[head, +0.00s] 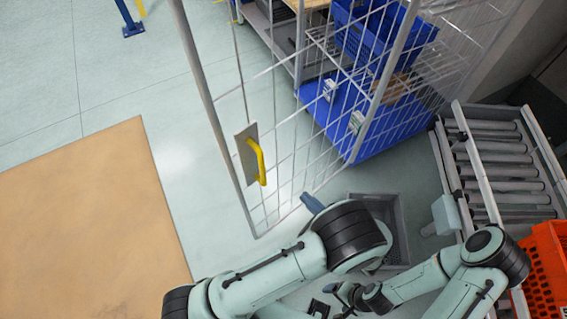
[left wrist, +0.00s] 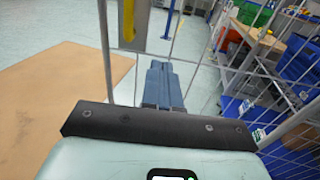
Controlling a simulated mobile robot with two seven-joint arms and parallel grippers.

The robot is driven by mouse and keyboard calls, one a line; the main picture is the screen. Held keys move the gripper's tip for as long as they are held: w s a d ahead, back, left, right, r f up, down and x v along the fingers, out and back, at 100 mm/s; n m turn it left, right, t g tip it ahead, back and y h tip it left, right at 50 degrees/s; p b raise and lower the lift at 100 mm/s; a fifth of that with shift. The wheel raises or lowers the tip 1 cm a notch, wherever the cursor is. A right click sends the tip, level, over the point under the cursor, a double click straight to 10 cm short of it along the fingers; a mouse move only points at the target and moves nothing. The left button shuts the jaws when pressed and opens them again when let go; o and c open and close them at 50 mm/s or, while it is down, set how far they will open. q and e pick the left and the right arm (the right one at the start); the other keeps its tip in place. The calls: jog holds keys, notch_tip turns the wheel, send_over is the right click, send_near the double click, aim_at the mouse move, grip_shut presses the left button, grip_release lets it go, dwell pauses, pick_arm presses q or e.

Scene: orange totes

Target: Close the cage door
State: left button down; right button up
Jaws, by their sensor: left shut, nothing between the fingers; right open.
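The cage door (head: 222,122) is a grey wire-mesh panel, swung out from the cage (head: 398,45). A grey plate with a yellow handle (head: 261,161) is on its outer edge. The handle also shows at the top of the left wrist view (left wrist: 128,20). My left gripper (head: 311,202) is shut and empty, close to the mesh, right of and below the handle in the head view. Its blue fingers (left wrist: 162,84) point toward the mesh in the left wrist view; I cannot tell whether they touch it. My right gripper (head: 319,308) is open, low in the head view and partly hidden.
Blue bins (head: 375,30) and a blue base (head: 345,120) stand in the cage. A grey crate (head: 388,205) is on the floor behind my left arm. A roller conveyor (head: 500,160) and an orange tote (head: 545,265) are at the right. A tan floor area (head: 95,220) lies clear at left.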

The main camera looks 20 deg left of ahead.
pick_arm(q)
jog(key=p, duration=0.2)
send_near(271, 159)
jog(key=x, duration=0.6)
jog(key=shift+w+a+r, duration=0.1)
jog(key=shift+w+a, duration=0.05)
jog(key=shift+a, duration=0.3)
pick_arm(e)
jog(key=w+r, duration=0.2)
jog(key=shift+r, duration=0.4)
pick_arm(q)
jog(key=shift+w+a+t, duration=0.1)
jog(key=shift+t, duration=0.2)
